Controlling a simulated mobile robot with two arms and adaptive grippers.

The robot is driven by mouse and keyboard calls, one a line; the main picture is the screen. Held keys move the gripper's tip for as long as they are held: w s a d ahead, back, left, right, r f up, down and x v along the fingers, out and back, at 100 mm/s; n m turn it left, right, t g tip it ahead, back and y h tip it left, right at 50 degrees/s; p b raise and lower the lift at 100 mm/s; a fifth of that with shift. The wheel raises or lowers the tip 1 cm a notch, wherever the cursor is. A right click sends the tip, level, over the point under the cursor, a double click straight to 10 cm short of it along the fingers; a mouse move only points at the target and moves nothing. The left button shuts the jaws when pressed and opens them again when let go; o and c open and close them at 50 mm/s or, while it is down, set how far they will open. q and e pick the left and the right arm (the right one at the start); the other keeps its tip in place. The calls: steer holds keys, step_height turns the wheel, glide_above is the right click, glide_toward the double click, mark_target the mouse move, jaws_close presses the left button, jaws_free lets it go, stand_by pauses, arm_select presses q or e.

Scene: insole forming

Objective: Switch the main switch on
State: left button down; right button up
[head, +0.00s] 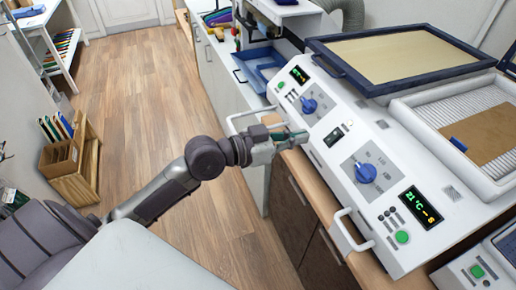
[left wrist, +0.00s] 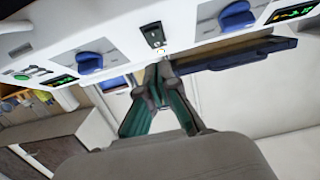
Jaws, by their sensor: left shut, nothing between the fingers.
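The white control panel (head: 345,165) slopes along the front of the machine, with a small black rocker switch (head: 334,136) in its middle, between two blue knobs. The rocker also shows in the left wrist view (left wrist: 154,37), just beyond the fingertips. I cannot tell which way the rocker is tipped. My left gripper (head: 303,137) is shut and empty, its tips close to the panel's front edge, left of the rocker. In the left wrist view its fingertips (left wrist: 161,70) meet below the rocker; touching is not visible. My right gripper is not in view.
Blue knobs (head: 309,106) and (head: 366,172), lit displays (head: 299,74) and (head: 420,207) and green buttons (head: 402,236) sit on the panel. White handles (head: 352,232) and (head: 250,112) stick out in front. A blue tray (head: 262,66) lies beyond. Wooden floor at left is mostly free.

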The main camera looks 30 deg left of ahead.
arm_select(q)
steer(key=b+v, duration=0.3)
steer(key=v, duration=0.4)
steer(key=shift+f+b, duration=0.4)
steer(key=shift+f, duration=0.4)
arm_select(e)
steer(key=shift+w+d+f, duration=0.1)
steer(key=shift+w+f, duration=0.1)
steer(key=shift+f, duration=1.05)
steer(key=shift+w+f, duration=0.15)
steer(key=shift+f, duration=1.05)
